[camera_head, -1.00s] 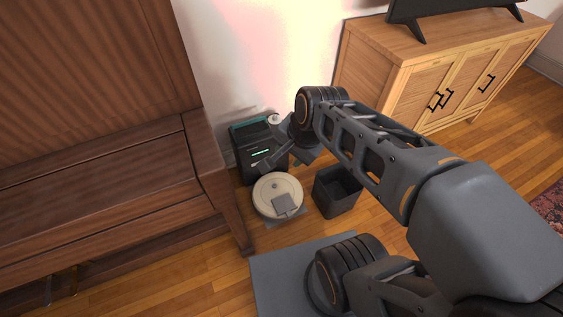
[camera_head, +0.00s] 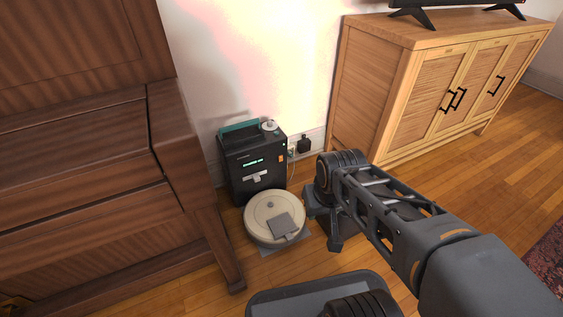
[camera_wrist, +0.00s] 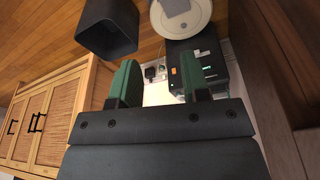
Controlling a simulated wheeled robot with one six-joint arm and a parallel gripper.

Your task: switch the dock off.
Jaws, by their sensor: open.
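The dock (camera_head: 237,165) is a black box with a teal top part, standing against the wall beside the piano. Its front has a lit green display (camera_head: 253,162), a pale grey lever-like piece (camera_head: 257,177) and a small orange patch (camera_head: 281,158). A white round knob (camera_head: 269,125) sits on top. In the wrist view the dock (camera_wrist: 208,50) shows beyond my right-hand finger, which covers part of it. My gripper (camera_wrist: 157,82) is open and empty, its green-padded fingers apart. In the head view it hangs right of the dock, clear of it. Whether the switch is on cannot be told.
A round cream robot vacuum (camera_head: 262,212) sits on the floor before the dock. A dark bin (camera_wrist: 108,22) stands near my gripper. A wall outlet with a black plug (camera_head: 304,145) is right of the dock. The piano (camera_head: 190,150) and wooden cabinet (camera_head: 375,90) flank this corner.

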